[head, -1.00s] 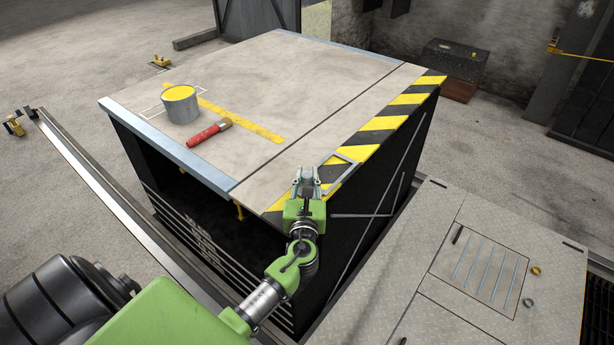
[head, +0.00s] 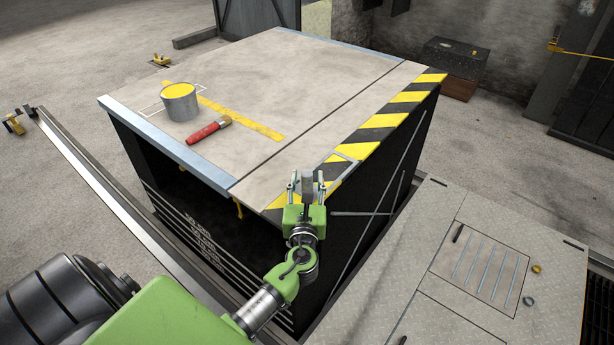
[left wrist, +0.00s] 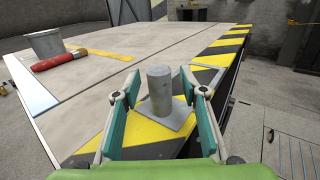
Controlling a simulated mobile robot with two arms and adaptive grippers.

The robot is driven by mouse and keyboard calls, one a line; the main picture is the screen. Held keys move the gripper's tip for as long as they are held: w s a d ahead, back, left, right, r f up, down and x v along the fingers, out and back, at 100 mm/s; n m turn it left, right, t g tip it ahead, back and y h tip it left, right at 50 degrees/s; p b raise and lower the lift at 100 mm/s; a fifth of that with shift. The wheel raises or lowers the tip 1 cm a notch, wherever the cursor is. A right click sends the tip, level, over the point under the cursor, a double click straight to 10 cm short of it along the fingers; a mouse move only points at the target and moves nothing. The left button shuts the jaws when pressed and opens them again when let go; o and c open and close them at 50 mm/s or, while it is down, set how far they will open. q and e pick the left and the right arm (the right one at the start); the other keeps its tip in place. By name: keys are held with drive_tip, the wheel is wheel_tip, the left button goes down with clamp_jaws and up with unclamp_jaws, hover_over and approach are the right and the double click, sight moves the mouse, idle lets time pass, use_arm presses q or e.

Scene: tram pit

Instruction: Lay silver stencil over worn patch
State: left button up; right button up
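The silver stencil (left wrist: 180,122) shows in the left wrist view as a flat grey plate with an upright cylindrical knob (left wrist: 159,88). It is over the yellow and black stripe at the platform's near corner; contact with the surface is hard to judge. My left gripper (left wrist: 160,95) is open, with a finger on each side of the knob and gaps between. In the head view the knob (head: 308,184) shows between the fingers of the left gripper (head: 306,186). A thin pale outline (head: 346,158) shows on the stripes just beyond. I cannot clearly make out the worn patch. My right gripper is out of view.
A paint pot (head: 180,103) with yellow paint and a red-handled brush (head: 208,130) are on the platform (head: 300,80), left of the gripper. Its middle and far part are clear. A metal floor plate (head: 430,260) lies to the right.

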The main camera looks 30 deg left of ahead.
use_arm(q)
drive_tip(key=v, duration=1)
drive_tip(key=shift+s, duration=0.15)
drive_tip(key=shift+d, duration=0.15)
